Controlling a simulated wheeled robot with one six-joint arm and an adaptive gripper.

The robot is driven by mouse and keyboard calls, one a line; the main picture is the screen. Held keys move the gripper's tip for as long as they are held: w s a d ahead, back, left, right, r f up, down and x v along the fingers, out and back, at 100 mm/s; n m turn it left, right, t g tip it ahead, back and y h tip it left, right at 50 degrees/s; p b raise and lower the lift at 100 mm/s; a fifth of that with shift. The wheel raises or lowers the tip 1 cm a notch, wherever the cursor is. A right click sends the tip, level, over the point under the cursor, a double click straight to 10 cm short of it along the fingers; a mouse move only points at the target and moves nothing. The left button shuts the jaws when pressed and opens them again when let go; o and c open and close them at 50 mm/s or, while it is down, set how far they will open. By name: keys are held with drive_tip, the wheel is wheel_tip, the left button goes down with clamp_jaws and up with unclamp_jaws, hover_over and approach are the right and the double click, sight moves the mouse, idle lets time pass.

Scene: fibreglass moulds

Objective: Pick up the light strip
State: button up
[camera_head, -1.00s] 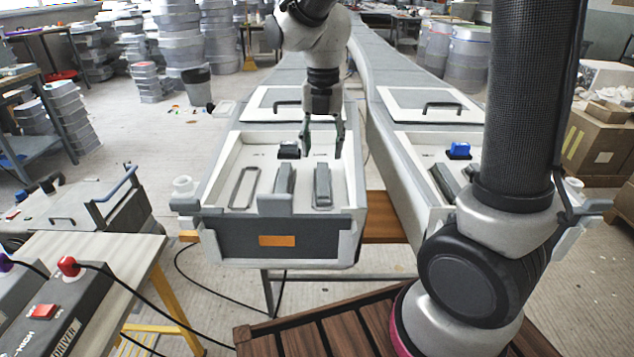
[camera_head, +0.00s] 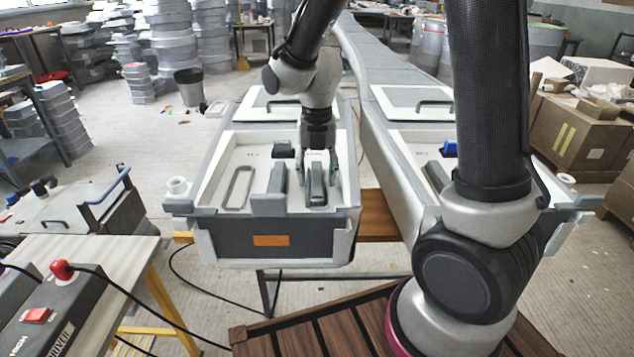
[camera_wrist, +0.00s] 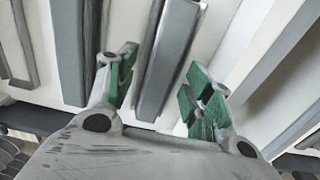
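A long grey bar (camera_head: 317,185), which I take to be the light strip, lies in the right part of a white-lined tray (camera_head: 230,149). In the wrist view the bar (camera_wrist: 166,55) runs between my green-padded fingers, with a gap on each side. My gripper (camera_head: 319,170) points down over the bar's far part and is open; it also shows in the wrist view (camera_wrist: 160,85). I cannot tell how far the fingertips reach down beside the bar.
A second grey bar (camera_head: 277,180) lies just left, and an oblong outlined frame (camera_head: 239,187) lies farther left. A dark block (camera_head: 283,150) sits behind them. The tray's grey front wall (camera_head: 300,236) stands nearest. Another tray with a blue item (camera_head: 449,148) stands right.

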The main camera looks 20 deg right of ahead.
drive_tip(key=c, duration=1.1)
